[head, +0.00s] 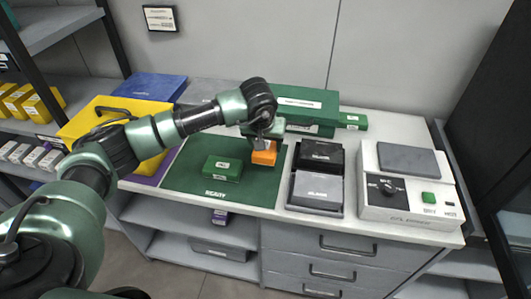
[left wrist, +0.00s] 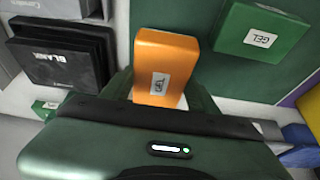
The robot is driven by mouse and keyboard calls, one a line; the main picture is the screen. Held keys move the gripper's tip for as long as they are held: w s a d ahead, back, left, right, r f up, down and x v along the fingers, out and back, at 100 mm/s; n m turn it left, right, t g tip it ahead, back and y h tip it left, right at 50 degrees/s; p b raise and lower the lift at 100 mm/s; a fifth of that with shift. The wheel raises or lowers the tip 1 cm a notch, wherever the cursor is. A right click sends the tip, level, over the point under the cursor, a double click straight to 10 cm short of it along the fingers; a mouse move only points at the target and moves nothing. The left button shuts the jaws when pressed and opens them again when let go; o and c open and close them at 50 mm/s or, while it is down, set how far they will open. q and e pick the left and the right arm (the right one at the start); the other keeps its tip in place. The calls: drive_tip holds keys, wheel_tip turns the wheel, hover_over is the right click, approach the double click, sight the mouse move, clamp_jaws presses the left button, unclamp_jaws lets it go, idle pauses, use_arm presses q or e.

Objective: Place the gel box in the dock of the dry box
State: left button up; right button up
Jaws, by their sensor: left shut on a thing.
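The gel box (head: 222,168) is a small green block lying on the green mat (head: 185,178). In the left wrist view the gel box (left wrist: 262,38) shows its "GEL" label. My left gripper (head: 263,140) points down to the right of the gel box, apart from it. It is shut on an orange box (head: 264,157) with a white label, also seen in the left wrist view (left wrist: 165,60). The fingertips are mostly hidden. I cannot tell for sure which container is the dry box or where its dock is. My right gripper is not in view.
Right of the mat are a black block (head: 321,157) and a grey-topped one (head: 317,190), then a white device (head: 410,195) with a knob and green button. A large green case (head: 305,96) stands behind. A yellow case (head: 100,118) is at left.

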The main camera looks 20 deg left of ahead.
use_arm(q)
wheel_tip(320, 180, down, 4)
drive_tip(key=shift+f+p, duration=0.25)
drive_tip(key=shift+p, duration=0.2)
drive_tip(key=shift+w+f, duration=0.1)
drive_tip(key=shift+f, duration=0.2)
drive_tip(key=shift+f, duration=0.1)
drive_tip(key=shift+f, duration=0.1)
drive_tip(key=o, duration=1.7)
drive_tip(key=shift+o, duration=0.2)
